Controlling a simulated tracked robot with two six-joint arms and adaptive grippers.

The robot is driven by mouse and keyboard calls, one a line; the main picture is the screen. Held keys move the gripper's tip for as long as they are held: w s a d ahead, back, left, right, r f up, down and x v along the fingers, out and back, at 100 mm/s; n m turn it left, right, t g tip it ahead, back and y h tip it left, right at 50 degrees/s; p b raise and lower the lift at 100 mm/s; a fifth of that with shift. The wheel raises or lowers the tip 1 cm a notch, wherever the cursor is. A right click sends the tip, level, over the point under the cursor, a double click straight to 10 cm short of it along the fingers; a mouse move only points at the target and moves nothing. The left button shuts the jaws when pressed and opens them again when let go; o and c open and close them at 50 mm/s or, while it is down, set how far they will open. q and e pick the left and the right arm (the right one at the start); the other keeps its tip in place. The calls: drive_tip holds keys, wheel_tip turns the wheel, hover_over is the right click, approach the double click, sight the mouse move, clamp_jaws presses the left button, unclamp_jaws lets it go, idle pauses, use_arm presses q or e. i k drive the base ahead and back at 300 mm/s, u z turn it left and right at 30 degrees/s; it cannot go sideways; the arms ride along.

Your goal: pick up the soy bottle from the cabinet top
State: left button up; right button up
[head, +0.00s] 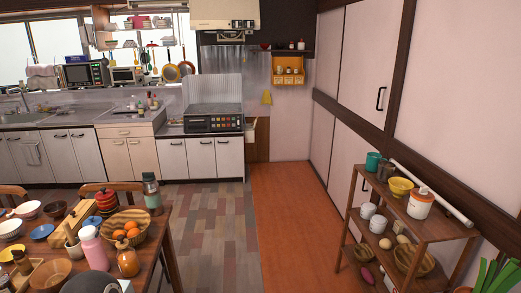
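Small bottles (153,100) stand on the top of the low beige cabinet (130,116) between the sink and the stove, far across the room. They are too small to tell which, if any, is the soy bottle. More small bottles (300,45) stand on the dark wall shelf right of the range hood. Neither of my grippers shows in the head view.
A wooden shelf rack (443,228) stands at right. The orange floor strip (292,220) between them is clear.

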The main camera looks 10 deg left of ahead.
sight(141, 109)
drive_tip(key=z, duration=0.05)
drive_tip(key=i, duration=2.85)
drive_tip(key=u, duration=0.35)
drive_tip(key=i, duration=1.35)
drive_tip(key=u, duration=0.7)
drive_tip(key=i, duration=1.45)
drive_tip(key=u, duration=0.65)
drive_tip(key=i, duration=0.85)
drive_tip(key=u, duration=1.85)
